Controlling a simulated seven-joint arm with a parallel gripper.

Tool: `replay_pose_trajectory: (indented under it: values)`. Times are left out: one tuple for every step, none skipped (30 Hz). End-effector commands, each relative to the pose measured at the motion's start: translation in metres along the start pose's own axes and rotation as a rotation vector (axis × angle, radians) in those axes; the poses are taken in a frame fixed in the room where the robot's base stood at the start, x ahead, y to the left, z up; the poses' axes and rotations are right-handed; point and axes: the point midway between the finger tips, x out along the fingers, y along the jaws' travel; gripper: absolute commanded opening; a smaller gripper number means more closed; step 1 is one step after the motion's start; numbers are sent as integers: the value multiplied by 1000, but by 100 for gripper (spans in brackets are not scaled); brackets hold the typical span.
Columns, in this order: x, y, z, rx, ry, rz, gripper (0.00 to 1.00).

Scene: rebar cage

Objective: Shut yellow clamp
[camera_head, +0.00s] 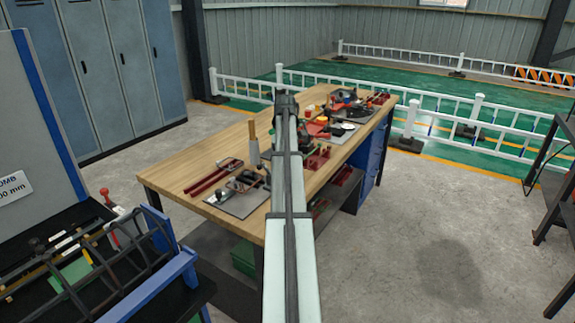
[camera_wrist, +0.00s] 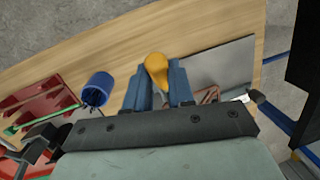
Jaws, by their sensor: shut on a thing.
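The rest of the clamp is hidden behind the fingers and the dark gripper body. In the head view my arm reaches out over the wooden workbench (camera_head: 172,168), and its fingertips and the held handle are hidden by the arm itself.
A grey plate (camera_wrist: 228,62) lies to the right of the fingers on the bench. A blue cup (camera_wrist: 98,88) and a red tray (camera_wrist: 36,100) are to the left. In the head view, tools crowd the bench's far end; a rebar cage (camera_head: 108,262) stands at lower left.

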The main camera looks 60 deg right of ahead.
Motion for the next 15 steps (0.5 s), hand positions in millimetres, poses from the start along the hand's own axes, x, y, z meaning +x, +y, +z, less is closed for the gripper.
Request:
replay_pose_trajectory:
  values:
    - [-1, -1, 0, 2, -6, 0, 0]
    - [-1, -1, 0, 2, -8, 0, 0]
    - [-1, -1, 0, 3, -10, 0, 0]
    - [-1, -1, 0, 3, -11, 0, 0]
    - [-1, -1, 0, 3, -12, 0, 0]
    - [-1, -1, 0, 3, -12, 0, 0]
    - [-1, -1, 0, 3, -12, 0, 0]
    - [-1, -1, 0, 3, -12, 0, 0]
    - [-1, -1, 0, 3, -12, 0, 0]
    - [-1, -1, 0, 3, -12, 0, 0]
    - [-1, -1, 0, 3, -12, 0, 0]
    - [-1, -1, 0, 3, -12, 0, 0]
    - [-1, -1, 0, 3, -12, 0, 0]
    - [-1, -1, 0, 3, -12, 0, 26]
    - [-1, -1, 0, 3, -11, 0, 30]
